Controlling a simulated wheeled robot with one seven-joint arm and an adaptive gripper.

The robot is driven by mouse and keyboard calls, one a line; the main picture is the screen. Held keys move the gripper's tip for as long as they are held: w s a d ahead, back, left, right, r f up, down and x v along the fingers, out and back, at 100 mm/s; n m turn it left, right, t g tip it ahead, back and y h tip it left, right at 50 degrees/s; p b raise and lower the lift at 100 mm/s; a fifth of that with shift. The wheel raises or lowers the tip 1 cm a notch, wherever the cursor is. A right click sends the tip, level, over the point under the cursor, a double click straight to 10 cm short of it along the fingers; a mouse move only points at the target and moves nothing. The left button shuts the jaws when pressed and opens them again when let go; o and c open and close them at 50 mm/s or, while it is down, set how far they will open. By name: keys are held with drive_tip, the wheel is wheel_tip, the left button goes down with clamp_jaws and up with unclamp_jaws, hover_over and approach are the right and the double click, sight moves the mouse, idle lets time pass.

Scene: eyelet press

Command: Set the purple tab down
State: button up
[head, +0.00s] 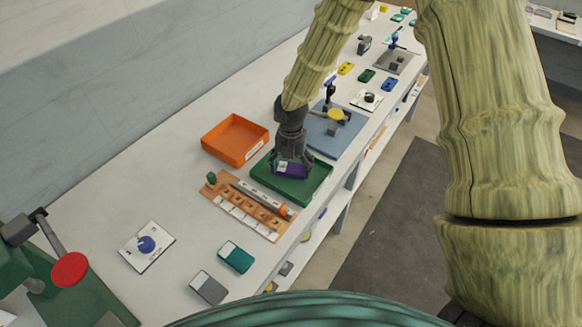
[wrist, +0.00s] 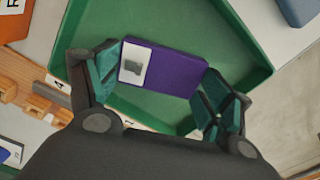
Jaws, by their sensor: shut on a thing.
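The purple tab (wrist: 176,70) has a white label with a dark mark at its left end in the wrist view. It also shows in the head view (head: 291,170). My gripper (wrist: 160,90) is shut on the tab, with one teal-padded finger at each end of it. In the head view my gripper (head: 291,165) points down over the green tray (head: 311,193). The tab is within the tray's outline in both views. I cannot tell whether the tab touches the tray floor.
An orange bin (head: 235,139) stands left of the tray. A wooden slotted rack (head: 247,205) lies in front of it, and a blue mat (head: 336,131) with a fixture lies behind. Teal (head: 236,257) and grey (head: 208,288) tabs lie nearer. The table's right edge is close to the tray.

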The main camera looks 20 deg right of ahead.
sight(292, 170)
drive_tip(key=shift+s+d+f, duration=0.1)
drive_tip(key=shift+f, duration=0.5)
drive_tip(key=shift+f, duration=0.15)
drive_tip(key=o, duration=0.9)
wheel_tip(292, 170, up, 12)
drive_tip(key=b, duration=0.3)
